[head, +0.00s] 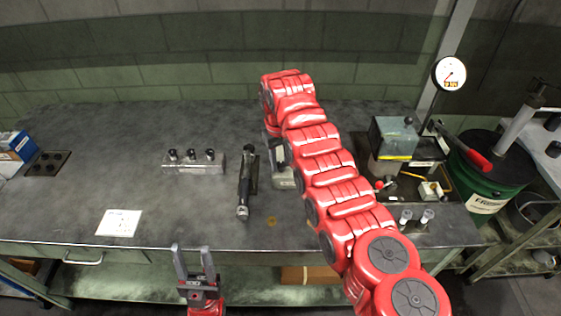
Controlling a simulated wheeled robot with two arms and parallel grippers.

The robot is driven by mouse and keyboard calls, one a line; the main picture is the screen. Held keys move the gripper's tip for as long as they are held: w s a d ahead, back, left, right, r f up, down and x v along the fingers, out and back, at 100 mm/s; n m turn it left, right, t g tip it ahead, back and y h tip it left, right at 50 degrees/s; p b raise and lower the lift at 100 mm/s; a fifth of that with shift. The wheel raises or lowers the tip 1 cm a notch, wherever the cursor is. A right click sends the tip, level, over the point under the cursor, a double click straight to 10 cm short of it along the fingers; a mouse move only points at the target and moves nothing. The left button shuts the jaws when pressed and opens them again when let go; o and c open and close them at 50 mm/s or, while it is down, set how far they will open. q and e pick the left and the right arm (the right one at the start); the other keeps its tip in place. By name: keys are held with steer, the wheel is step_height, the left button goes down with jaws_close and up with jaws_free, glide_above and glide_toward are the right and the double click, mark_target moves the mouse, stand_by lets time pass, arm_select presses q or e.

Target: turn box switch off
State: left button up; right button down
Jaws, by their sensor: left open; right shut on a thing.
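A small grey box (284,179), which looks like the box switch, stands mid-table, partly covered by my red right arm. Its switch cannot be made out. My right arm reaches up from the lower right and bends down at its far end. My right gripper (273,147) is just behind the box and mostly hidden by the arm. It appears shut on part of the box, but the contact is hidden. My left gripper (192,250) is open and empty, fingers pointing up, in front of the table's front edge and well apart from the box.
A black tool (245,185) lies just left of the box. A metal block with several dark knobs (194,163) and a white sheet (118,223) are further left. A machine with a gauge (449,73) and a green drum (485,185) are at right.

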mark_target(279, 164)
steer(key=c, duration=0.5)
jaws_free()
steer(key=shift+r, duration=0.35)
step_height(279, 164, up, 6)
steer(key=shift+a+r+b, duration=0.1)
steer(key=shift+a+b, duration=0.05)
steer(key=shift+b, duration=0.3)
step_height(279, 164, up, 10)
steer(key=p, duration=0.9)
steer(key=shift+s+a+r, duration=0.15)
steer(key=shift+r, duration=0.1)
